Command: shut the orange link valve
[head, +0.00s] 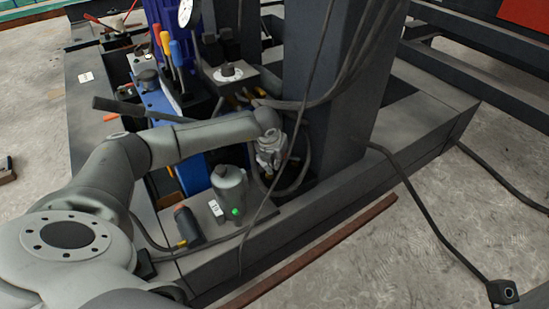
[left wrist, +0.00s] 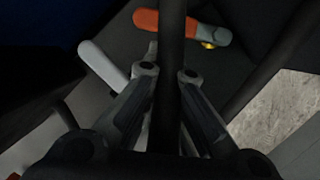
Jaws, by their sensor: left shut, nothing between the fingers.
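An orange handle (left wrist: 163,22), which looks like the link valve's, lies near the top of the left wrist view. Its right end is grey, with a small yellow-brass part under it. My left gripper (head: 268,158) is by the dark column in the head view, among hoses. It also shows in the left wrist view (left wrist: 167,76), shut and empty, below the handle and apart from it in the picture. A dark hose or bar crosses in front of the fingers and hides part of the handle. I cannot pick out this handle surely in the head view. My right gripper is not in view.
A white-grey lever (left wrist: 102,60) lies left of the fingers. The dark column (head: 325,85) and hanging hoses crowd the gripper. A grey cylinder with a green light (head: 230,188) stands below the forearm. Blue equipment with coloured levers (head: 168,48) is behind.

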